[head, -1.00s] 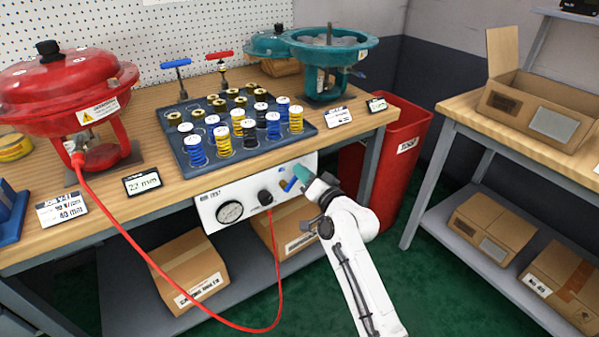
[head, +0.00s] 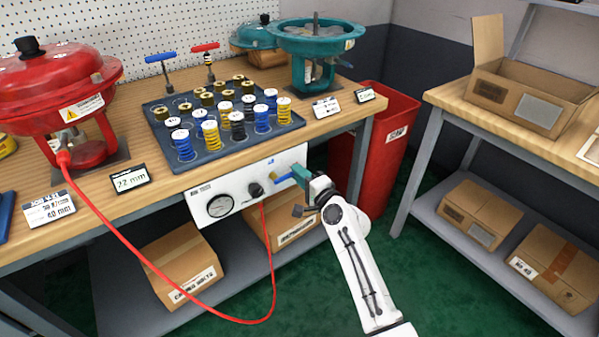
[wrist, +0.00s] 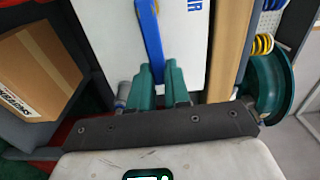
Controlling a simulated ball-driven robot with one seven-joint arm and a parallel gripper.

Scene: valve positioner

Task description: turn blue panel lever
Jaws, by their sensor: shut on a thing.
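The blue lever (head: 282,177) sits on the right part of the white panel (head: 228,187) on the bench front. In the wrist view the lever (wrist: 151,40) runs from the top of the picture down between the green fingers, in front of the white panel (wrist: 105,38). My gripper (head: 297,174) is at the panel's right side, its green fingers closed on the lever's free end. In the wrist view my gripper (wrist: 161,80) has one finger on each side of the lever. The fingers hide the lever's tip.
The panel also carries a round gauge (head: 220,205) and a black knob (head: 255,190) with a red hose (head: 273,270) hanging from it. A red bin (head: 385,150) stands right of the bench. Cardboard boxes lie on the lower shelf. Green floor is open between the benches.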

